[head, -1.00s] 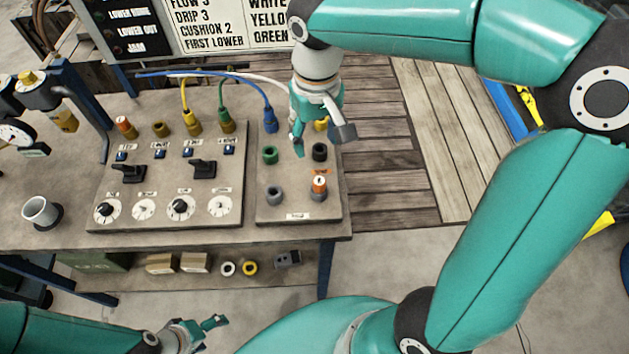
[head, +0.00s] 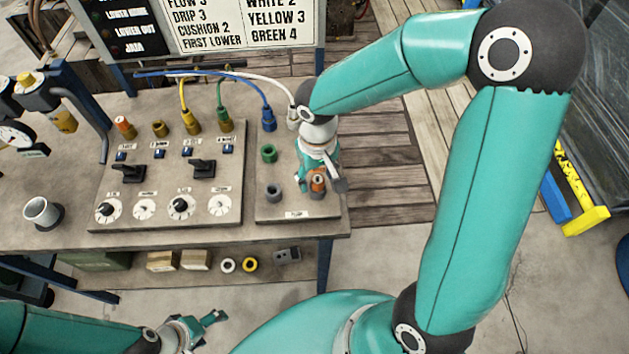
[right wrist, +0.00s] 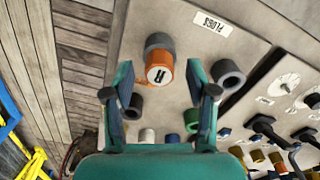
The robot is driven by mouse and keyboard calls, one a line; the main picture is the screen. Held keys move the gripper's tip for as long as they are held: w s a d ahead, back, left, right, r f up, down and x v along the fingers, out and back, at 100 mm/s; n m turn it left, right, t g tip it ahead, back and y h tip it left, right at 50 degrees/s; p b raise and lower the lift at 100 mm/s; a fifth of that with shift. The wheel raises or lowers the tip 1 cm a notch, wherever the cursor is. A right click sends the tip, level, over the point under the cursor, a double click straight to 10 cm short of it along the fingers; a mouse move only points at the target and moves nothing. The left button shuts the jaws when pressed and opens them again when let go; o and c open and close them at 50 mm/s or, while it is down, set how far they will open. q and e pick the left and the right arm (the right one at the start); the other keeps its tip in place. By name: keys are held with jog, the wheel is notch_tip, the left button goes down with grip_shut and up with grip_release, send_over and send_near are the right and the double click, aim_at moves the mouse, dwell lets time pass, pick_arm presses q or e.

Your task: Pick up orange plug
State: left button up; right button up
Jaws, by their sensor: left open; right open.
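The orange plug (head: 318,184) stands in a grey socket on the small right-hand plate (head: 270,208). In the right wrist view the orange plug (right wrist: 160,66) shows a white top with a black mark. My right gripper (head: 312,188) is open and hangs over the plate at the plug. In the right wrist view its fingertips (right wrist: 160,78) lie on either side of the plug, with gaps to both. The plug does not look gripped. My left gripper (head: 205,325) is open and empty at the lower left, in front of the bench.
Green (head: 268,153) and grey (head: 274,191) sockets share the plate. Cabled yellow, green, blue and white plugs stand behind. A switch-and-dial panel (head: 165,220) lies left, with a grey cup (head: 42,212) beyond it. A yellow-and-black barrier (head: 580,205) is at right.

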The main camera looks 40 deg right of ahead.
jog(key=shift+f, duration=0.1)
jog(key=shift+c, duration=0.3)
grip_shut()
